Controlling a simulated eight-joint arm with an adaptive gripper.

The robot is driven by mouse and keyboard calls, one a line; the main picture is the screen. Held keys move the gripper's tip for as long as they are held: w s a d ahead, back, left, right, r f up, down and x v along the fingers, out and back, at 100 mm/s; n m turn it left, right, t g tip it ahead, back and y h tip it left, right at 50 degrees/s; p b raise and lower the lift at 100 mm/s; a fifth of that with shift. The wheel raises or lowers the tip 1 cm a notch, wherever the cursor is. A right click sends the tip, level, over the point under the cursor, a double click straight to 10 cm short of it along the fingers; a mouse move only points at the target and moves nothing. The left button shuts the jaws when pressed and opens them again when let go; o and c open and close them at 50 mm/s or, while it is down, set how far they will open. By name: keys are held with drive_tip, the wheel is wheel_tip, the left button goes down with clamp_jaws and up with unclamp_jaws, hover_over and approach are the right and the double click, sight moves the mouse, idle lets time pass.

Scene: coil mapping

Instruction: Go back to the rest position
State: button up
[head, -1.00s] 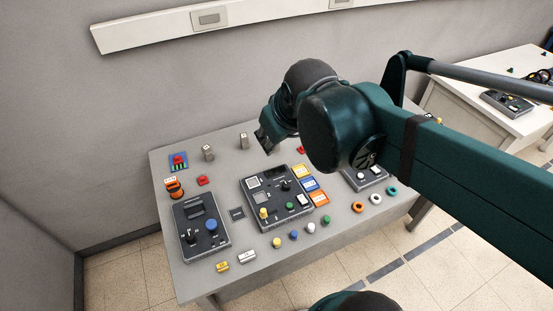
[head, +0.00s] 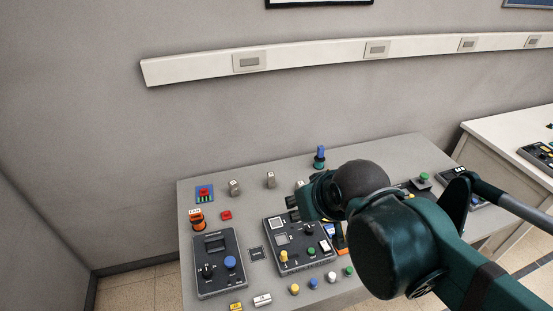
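My gripper (head: 294,208) shows in the head view at the end of my dark green arm. It hangs above the grey table (head: 213,185), in front of the middle control panel in the picture. It points left. Its fingers are small and dark here, so I cannot tell whether they are open or shut. I see no object hanging from it. My wrist and forearm hide much of the table's right half.
A left control panel (head: 219,263) and a middle control panel (head: 288,258) lie on the table. Two grey blocks (head: 234,188) stand behind. A blue-topped part (head: 320,157) stands at the back edge. A second table (head: 500,152) is at right.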

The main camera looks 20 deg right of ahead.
drive_tip(key=shift+f+b, duration=2.5)
drive_tip(key=shift+f, duration=0.15)
